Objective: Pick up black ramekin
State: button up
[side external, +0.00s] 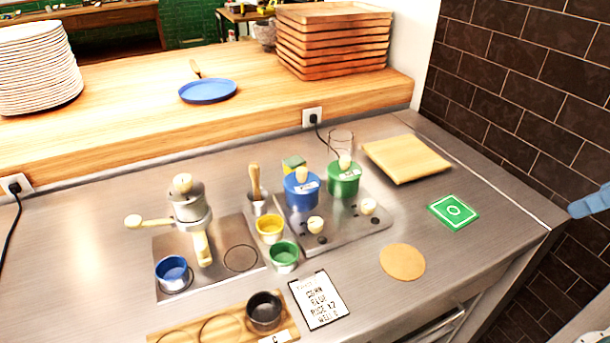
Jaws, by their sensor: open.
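The black ramekin (264,312) stands upright in the right-hand round recess of a wooden tray (190,333) at the bottom of the side view. It looks empty, with its dark inside showing. A white label with a "C" lies on the tray beside it. The tray's other round recesses to the left show no ramekin; the tray's lower edge is cut off by the frame. My gripper is not in view; only a light-blue part, seemingly of my arm, shows at the right edge, well away from the ramekin.
A printed card (319,300) lies right of the ramekin. Green (284,256), yellow (270,229) and blue (173,273) ramekins stand behind it. Farther back are a pot with a pale handle (187,200) and blue (301,190) and green (343,179) canisters. The counter's right front is mostly clear.

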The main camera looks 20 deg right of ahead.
jog(key=w+a+r+n+g+y, duration=0.25)
jog(key=w+a+n, duration=0.75)
jog(key=w+a, duration=0.5)
jog(key=w+a+f+n+g+y, duration=0.15)
jog(key=a+f+n, duration=0.25)
jog(key=a, duration=0.7)
jog(key=a+f+n+g+y, duration=0.15)
jog(key=a+f+n, duration=0.3)
jog(key=a, duration=0.55)
jog(key=shift+m+h, duration=0.25)
jog(key=shift+h, duration=0.3)
jog(key=shift+x, duration=4.45)
jog(key=shift+f, duration=0.1)
